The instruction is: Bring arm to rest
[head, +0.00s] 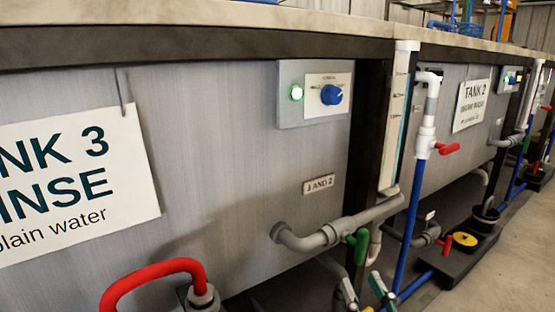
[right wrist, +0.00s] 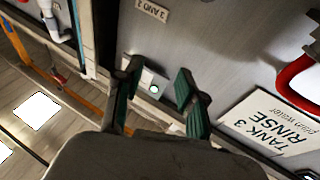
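My right gripper (head: 362,284) shows at the bottom of the head view, low in front of the tanks and below the grey pipe. In the right wrist view my right gripper (right wrist: 157,82) has its two green-padded fingers spread apart, with nothing between them. A grey box with a small light (right wrist: 153,89) appears in the gap behind them. My left gripper is not in the head view.
Tank 3 (head: 230,170) fills the left, with a control box (head: 315,95), a sign (head: 70,185) and a red pipe (head: 150,272). A grey pipe (head: 340,228) with a green handle (head: 359,246) juts out. Tank 2's sign (head: 471,105) is farther right. Floor (head: 500,270) shows at lower right.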

